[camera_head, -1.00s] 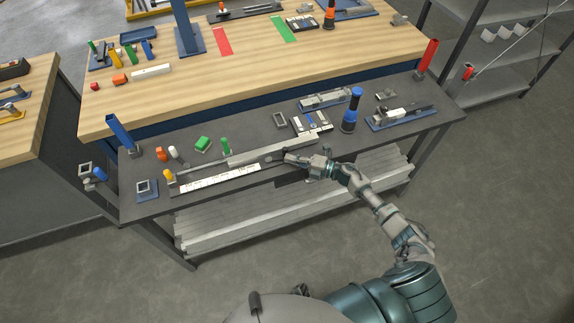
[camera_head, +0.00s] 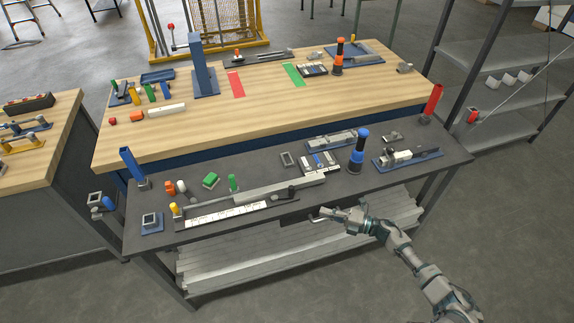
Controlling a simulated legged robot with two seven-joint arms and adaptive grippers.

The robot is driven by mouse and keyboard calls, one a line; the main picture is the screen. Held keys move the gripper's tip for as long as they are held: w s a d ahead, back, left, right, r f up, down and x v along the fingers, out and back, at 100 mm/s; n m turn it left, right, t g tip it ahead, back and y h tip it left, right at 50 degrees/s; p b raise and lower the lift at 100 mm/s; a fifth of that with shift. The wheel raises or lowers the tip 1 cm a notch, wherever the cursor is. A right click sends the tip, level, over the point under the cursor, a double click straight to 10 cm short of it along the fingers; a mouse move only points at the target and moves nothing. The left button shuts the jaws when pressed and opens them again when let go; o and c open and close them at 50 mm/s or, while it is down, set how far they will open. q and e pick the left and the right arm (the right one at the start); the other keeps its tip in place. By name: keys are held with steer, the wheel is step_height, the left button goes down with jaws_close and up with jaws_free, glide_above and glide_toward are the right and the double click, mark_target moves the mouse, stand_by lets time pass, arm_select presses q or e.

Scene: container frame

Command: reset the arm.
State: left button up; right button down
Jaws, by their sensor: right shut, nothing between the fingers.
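My right arm comes in from the lower right. My right gripper (camera_head: 318,214) is at the front edge of the dark workbench (camera_head: 350,185), just in front of a long grey slide device with a white scale strip (camera_head: 225,214). The gripper looks shut, with nothing visible in it. It appears apart from the slide device and the black knob (camera_head: 276,198) on it. My left arm and gripper do not show.
A wooden-topped bench (camera_head: 265,105) lies behind. Grey shelves (camera_head: 490,65) stand at right. Open floor lies in front.

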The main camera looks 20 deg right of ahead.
steer(key=w+a+f+m+t+h, duration=0.1)
steer(key=a+f+m+t+h, duration=0.1)
steer(key=a+m+t+h, duration=0.55)
steer(key=s+d+f+m+g+h, duration=0.2)
steer(key=s+f+m+g+h, duration=0.35)
steer(key=m, duration=0.65)
steer(key=s+a+f+m+g, duration=0.1)
steer(key=s+a+m+g, duration=0.15)
steer(key=s, duration=0.55)
steer(key=s+a+f+m+g, duration=0.15)
steer(key=s+g, duration=0.25)
steer(key=s, duration=0.4)
steer(key=s+a+f+m+g, duration=0.1)
steer(key=s+a+m+g, duration=0.2)
steer(key=s, duration=0.5)
step_height(320, 180, down, 24)
steer(key=s+g, duration=0.1)
steer(key=g, duration=0.1)
steer(key=s+d+f+h, duration=0.1)
steer(key=s+d+f, duration=0.2)
steer(key=s+f, duration=1.2)
steer(key=shift+s+f+n+g, duration=0.35)
steer(key=shift+f+g, duration=0.05)
steer(key=shift+g, duration=0.05)
